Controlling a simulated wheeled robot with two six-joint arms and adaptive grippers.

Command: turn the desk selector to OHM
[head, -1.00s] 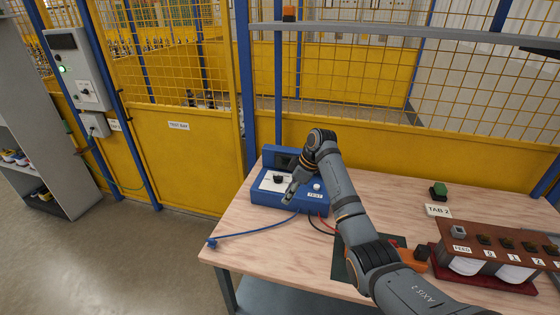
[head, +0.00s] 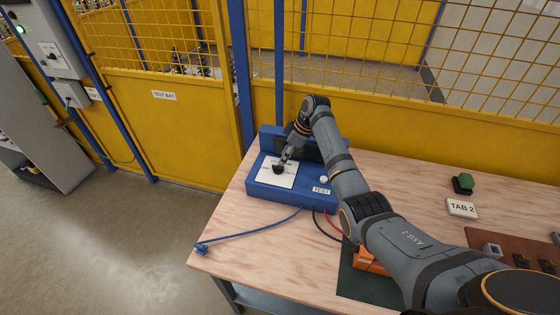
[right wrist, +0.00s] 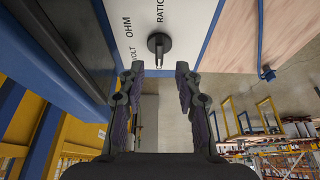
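The blue desk tester (head: 300,186) stands at the back left of the wooden bench, with a white dial plate (head: 270,180) on its top. The black selector knob (head: 278,169) sits on that plate. In the right wrist view the knob (right wrist: 158,44) is near OHM and RATIO, with VOLT partly cut off; which label it points to I cannot tell. My right gripper (head: 284,158) is at the knob in the head view. In the right wrist view my right gripper (right wrist: 160,70) is open, its fingertips apart on either side of the knob's line, not closed on it. My left gripper is out of view.
A blue lead (head: 250,233) runs from the tester to the bench's left edge. Red and black leads come off its front. A yellow mesh fence stands behind the bench.

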